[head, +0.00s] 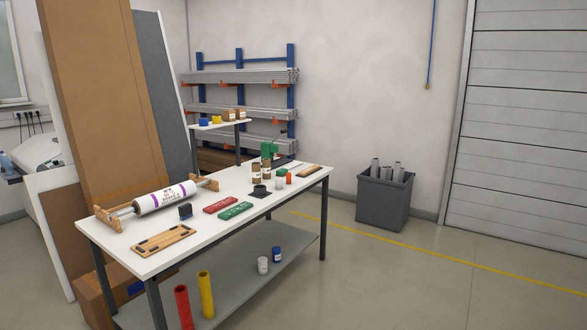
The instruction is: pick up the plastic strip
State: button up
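A red flat strip (220,205) and a green flat strip (235,211) lie side by side on the white worktable (180,247), near its middle. Both have pale marks on top. I cannot tell for certain which piece is the plastic strip. A thin dark strip (289,165) lies at the table's far end, partly behind other items. My gripper is not in view.
Coloured tubes (206,295) stand by the lower shelf. A grey bin (384,198) stands right; floor between is clear.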

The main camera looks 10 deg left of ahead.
aim_at(290, 167)
jog(key=z, duration=0.1)
jog(key=k, duration=0.35)
jog(key=z, duration=0.65)
jog(key=i, duration=2.3)
jog(key=u, duration=0.5)
jog(key=i, duration=2.4)
jog(key=u, duration=0.55)
jog(key=i, duration=1.2)
jog(key=u, duration=1.55)
jog(key=i, duration=0.9)
jog(key=u, duration=1.55)
jog(key=i, duration=0.55)
jog(key=u, duration=0.25)
